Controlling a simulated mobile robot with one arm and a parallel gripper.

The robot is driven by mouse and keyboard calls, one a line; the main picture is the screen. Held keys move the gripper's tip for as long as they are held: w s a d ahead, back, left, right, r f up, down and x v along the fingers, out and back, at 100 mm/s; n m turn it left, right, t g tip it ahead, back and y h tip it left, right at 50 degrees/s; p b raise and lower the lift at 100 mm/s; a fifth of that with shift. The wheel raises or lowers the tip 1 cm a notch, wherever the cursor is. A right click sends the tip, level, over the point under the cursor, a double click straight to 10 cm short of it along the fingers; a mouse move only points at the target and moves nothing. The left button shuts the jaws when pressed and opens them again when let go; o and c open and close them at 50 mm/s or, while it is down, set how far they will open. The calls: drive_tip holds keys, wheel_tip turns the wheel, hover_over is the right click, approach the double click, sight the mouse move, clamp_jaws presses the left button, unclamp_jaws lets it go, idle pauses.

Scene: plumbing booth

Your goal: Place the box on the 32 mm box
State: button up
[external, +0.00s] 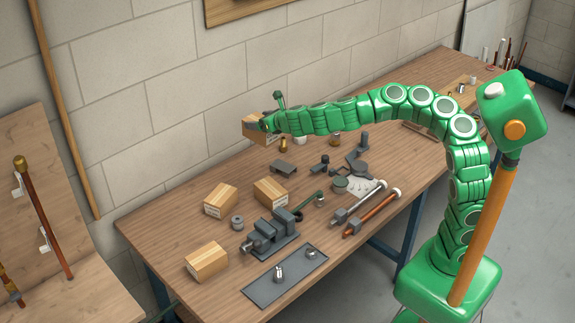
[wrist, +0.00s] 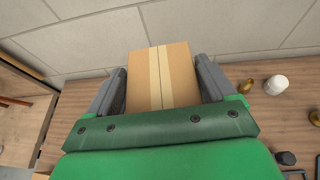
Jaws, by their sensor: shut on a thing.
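My gripper (external: 266,125) is shut on a cardboard box with a pale tape strip. The held box (external: 252,131) shows near the table's back edge in the external view, seemingly raised. In the wrist view, the held box (wrist: 162,78) sits between both dark fingers, with the wall behind it. Three similar boxes stand on the table to the left: a back-left box (external: 220,201), a middle box (external: 270,192) and a front box (external: 206,261). Their labels are too small to read, so I cannot tell which is the 32 mm one. My gripper is apart from all three.
The wooden table (external: 165,225) carries a dark vise (external: 270,235), a grey ring fitting (external: 237,222), a dark plate (external: 262,288) with small metal parts, and long-handled tools (external: 372,213). The block wall (external: 190,100) is close behind the held box.

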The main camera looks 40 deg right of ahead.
drive_tip(key=s+a+r+n+g+y, duration=0.15)
drive_tip(key=s+a+n+y, duration=0.25)
drive_tip(key=a, duration=0.5)
drive_tip(key=s+a+n+g+y, duration=0.3)
drive_tip(key=s+a+n+y, duration=0.1)
drive_tip(key=a, duration=0.5)
drive_tip(key=s+a+f+n+g+y, duration=0.1)
drive_tip(key=s+a+n+g+y, duration=0.1)
drive_tip(key=s+a+n+g, duration=0.5)
drive_tip(key=s+a+f+n+g+y, duration=0.15)
drive_tip(key=s+a, duration=0.35)
drive_tip(key=s, duration=0.6)
drive_tip(key=y, duration=0.1)
hover_over(207, 253)
drive_tip(key=shift+n, duration=0.35)
drive_tip(key=shift+f, duration=8.75)
